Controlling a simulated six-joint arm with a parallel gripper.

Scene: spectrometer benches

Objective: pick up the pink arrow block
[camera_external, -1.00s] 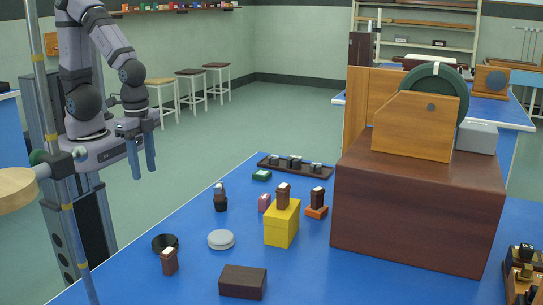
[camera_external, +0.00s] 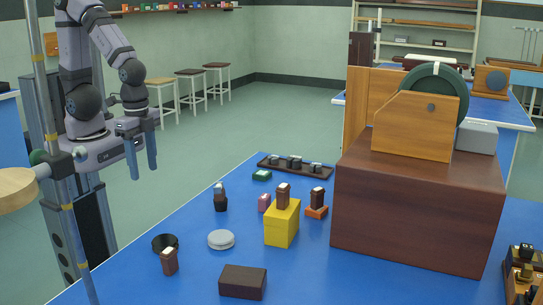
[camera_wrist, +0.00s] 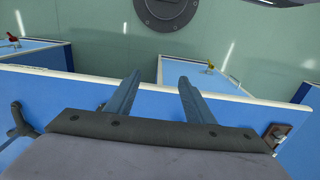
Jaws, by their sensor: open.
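The pink arrow block (camera_external: 264,203) is a small pink piece on the blue table, just left of the yellow box (camera_external: 282,224). Its arrow shape is too small to make out. My gripper (camera_external: 143,166) hangs open and empty at the left, well apart from the block and beyond the table's left edge. In the wrist view my gripper's two blue-grey fingers (camera_wrist: 158,82) stand apart with nothing between them. The pink block does not show in the wrist view.
Around the block stand a dark pot-like piece (camera_external: 220,198), a grey-white disc (camera_external: 221,239), a green block (camera_external: 262,175) and an orange-based dark piece (camera_external: 317,205). A dark brown block (camera_external: 243,281) lies in front. A large brown box (camera_external: 418,211) blocks the right.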

